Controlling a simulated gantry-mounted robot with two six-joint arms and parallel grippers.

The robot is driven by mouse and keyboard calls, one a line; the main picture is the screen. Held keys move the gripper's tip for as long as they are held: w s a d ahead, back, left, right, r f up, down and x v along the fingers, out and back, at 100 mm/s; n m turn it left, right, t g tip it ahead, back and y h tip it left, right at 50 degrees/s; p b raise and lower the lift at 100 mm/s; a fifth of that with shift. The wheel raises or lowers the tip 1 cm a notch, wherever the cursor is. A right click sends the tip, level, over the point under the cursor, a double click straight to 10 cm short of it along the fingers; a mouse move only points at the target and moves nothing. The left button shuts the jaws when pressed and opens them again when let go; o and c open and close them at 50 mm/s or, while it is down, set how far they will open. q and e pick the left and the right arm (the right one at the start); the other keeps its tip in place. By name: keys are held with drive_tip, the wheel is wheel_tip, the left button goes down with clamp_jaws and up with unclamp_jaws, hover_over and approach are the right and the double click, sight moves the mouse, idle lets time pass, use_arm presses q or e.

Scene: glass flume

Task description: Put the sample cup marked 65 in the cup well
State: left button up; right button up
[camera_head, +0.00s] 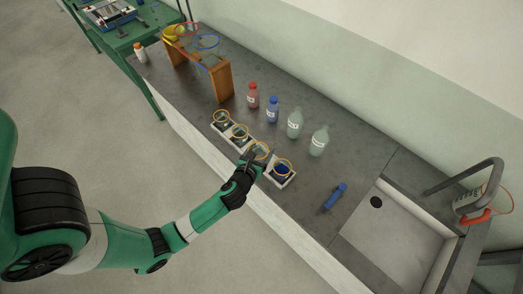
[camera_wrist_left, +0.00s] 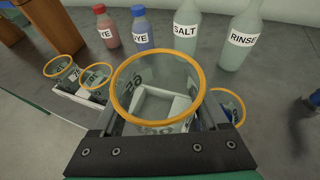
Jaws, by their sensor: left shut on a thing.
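My left gripper (camera_head: 255,160) is shut on a clear sample cup (camera_head: 261,150) with an orange rim. This cup also fills the middle of the left wrist view (camera_wrist_left: 158,85), upright between the dark fingers (camera_wrist_left: 155,150). Its printed number is not clearly readable. Through it I see a white square well of the white cup rack (camera_head: 271,179); I cannot tell whether the cup touches the well. Other orange-rimmed cups stand in the rack: two to the left (camera_head: 221,117) (camera_head: 239,132) and one with dark blue contents to the right (camera_head: 283,169). My right gripper is out of view.
Behind the rack stand a red bottle (camera_head: 253,96), a blue bottle (camera_head: 272,110) and two pale bottles, SALT (camera_wrist_left: 185,32) and RINSE (camera_wrist_left: 240,40). A blue tool (camera_head: 335,196) lies right, before the sink (camera_head: 390,235). A wooden stand (camera_head: 219,80) is at left.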

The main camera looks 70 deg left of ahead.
use_arm(q)
drive_tip(key=w+a+f+b, duration=0.1)
drive_tip(key=a+f, duration=0.1)
drive_tip(key=w+a+f+b, duration=0.1)
drive_tip(key=a+f, duration=0.1)
drive_tip(key=w+a+f+b, duration=0.1)
drive_tip(key=f, duration=0.1)
drive_tip(key=shift+a+f, duration=0.2)
drive_tip(key=shift+a, duration=0.35)
drive_tip(key=f+b, duration=0.3)
drive_tip(key=shift+w+a+f+b, duration=0.2)
drive_tip(key=shift+a+f+b, duration=0.1)
drive_tip(key=shift+f, duration=0.1)
drive_tip(key=shift+d+f, duration=0.1)
drive_tip(key=shift+f, duration=0.1)
drive_tip(key=o, duration=1.1)
drive_tip(key=shift+s, duration=0.1)
drive_tip(key=o, duration=0.3)
drive_tip(key=shift+d+f, duration=0.1)
